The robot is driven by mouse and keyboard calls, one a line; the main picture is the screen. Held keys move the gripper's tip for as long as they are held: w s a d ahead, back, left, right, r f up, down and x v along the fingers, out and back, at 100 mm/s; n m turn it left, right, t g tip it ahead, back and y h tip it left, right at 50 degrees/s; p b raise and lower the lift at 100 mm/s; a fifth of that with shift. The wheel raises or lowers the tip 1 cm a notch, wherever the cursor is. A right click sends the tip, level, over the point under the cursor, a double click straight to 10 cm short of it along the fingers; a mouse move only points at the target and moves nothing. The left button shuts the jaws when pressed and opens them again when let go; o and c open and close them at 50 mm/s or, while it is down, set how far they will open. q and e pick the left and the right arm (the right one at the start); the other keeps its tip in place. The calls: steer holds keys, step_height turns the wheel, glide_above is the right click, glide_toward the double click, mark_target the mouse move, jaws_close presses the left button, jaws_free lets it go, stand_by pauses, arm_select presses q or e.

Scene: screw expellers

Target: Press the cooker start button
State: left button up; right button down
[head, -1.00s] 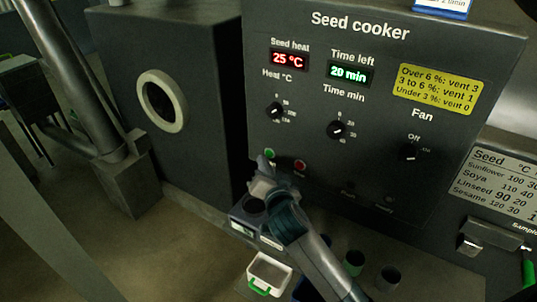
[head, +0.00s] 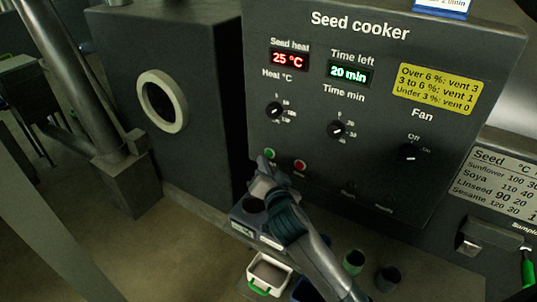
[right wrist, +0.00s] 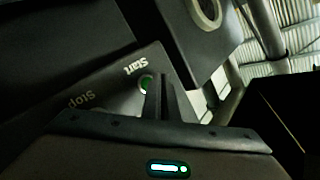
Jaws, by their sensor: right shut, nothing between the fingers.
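The seed cooker panel (head: 330,215) faces me in the head view. Its green start button (head: 270,153) is at the lower left of the panel, beside the red stop button (head: 299,165). My right gripper (head: 262,162) is shut and empty, its fingertips just below the green button. In the right wrist view the green start button (right wrist: 146,84) shows under the "Start" label, partly hidden by the shut fingers (right wrist: 158,80). Whether the fingertips touch the button I cannot tell. My left gripper is not in view.
Knobs for heat (head: 275,110), time (head: 338,129) and fan (head: 410,153) sit on the panel. The displays read 25 °C and 20 min. Below my right arm are a white bin with a green handle (head: 267,274) and small cups (head: 354,262). A dark box with a round port (head: 162,101) stands left.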

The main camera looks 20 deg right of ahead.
steer(key=shift+w+d, duration=0.55)
steer(key=shift+d, duration=0.15)
stand_by(1.6)
steer(key=shift+s+a, duration=0.1)
stand_by(0.3)
steer(key=shift+s+a+p, duration=0.4)
steer(key=shift+s+a, duration=0.05)
steer(key=shift+a, duration=0.1)
steer(key=s+a, duration=0.1)
steer(key=a, duration=0.1)
steer(key=s+a, duration=0.2)
stand_by(0.8)
steer(key=shift+s+f, duration=0.1)
stand_by(0.6)
